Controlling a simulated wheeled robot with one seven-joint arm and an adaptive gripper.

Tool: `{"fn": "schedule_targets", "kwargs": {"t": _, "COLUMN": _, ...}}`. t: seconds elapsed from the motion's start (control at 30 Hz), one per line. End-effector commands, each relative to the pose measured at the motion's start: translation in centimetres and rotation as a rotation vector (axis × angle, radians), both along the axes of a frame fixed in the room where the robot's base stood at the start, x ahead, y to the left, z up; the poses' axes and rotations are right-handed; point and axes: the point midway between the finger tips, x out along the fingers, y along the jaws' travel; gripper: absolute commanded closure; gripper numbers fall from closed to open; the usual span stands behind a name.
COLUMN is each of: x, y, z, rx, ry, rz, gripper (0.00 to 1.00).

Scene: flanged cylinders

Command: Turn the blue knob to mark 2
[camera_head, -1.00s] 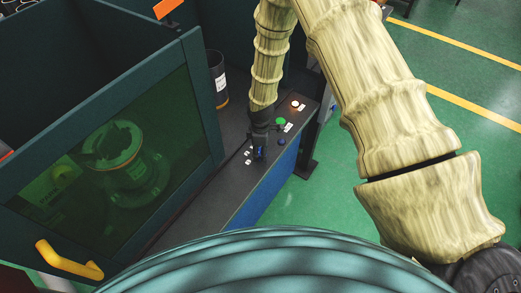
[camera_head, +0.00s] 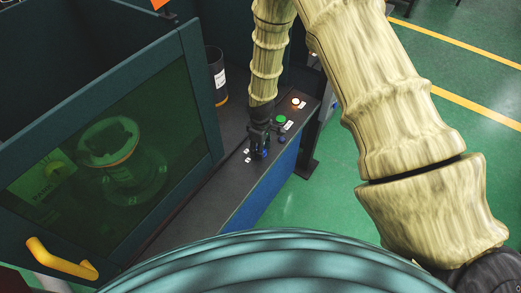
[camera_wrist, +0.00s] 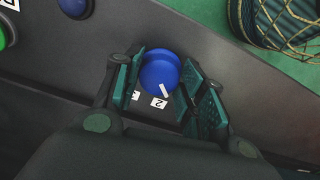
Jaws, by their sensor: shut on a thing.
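The blue knob (camera_wrist: 158,70) sits on the dark control panel in the wrist view. Its white pointer line slants down and slightly right, close above the label reading 2 (camera_wrist: 158,103). A second white label (camera_wrist: 135,96) lies left of it, partly hidden by a finger. My gripper (camera_wrist: 163,84) has its fingers on both sides of the knob and is shut on it. In the head view my gripper (camera_head: 259,146) points down at the panel's front part and hides most of the knob.
A green button (camera_head: 280,119) and a white lit button (camera_head: 295,102) sit farther along the panel. Another blue control (camera_wrist: 74,6) shows at the top left of the wrist view. A tinted door with a yellow handle (camera_head: 60,259) stands left. A dark bin (camera_head: 216,75) stands behind.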

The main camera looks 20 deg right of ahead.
Motion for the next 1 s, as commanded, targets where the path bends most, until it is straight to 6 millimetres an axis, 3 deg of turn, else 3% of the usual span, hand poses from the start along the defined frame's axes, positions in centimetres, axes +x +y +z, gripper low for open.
{"fn": "schedule_targets", "kwargs": {"t": 0.5, "x": 0.11, "y": 0.02, "z": 0.01, "rx": 0.0, "ry": -0.003, "rz": -0.337, "gripper": 0.83}}
{"fn": "schedule_targets", "kwargs": {"t": 1.0, "x": 0.1, "y": 0.03, "z": 0.1, "rx": 0.0, "ry": -0.003, "rz": -0.402, "gripper": 0.83}}
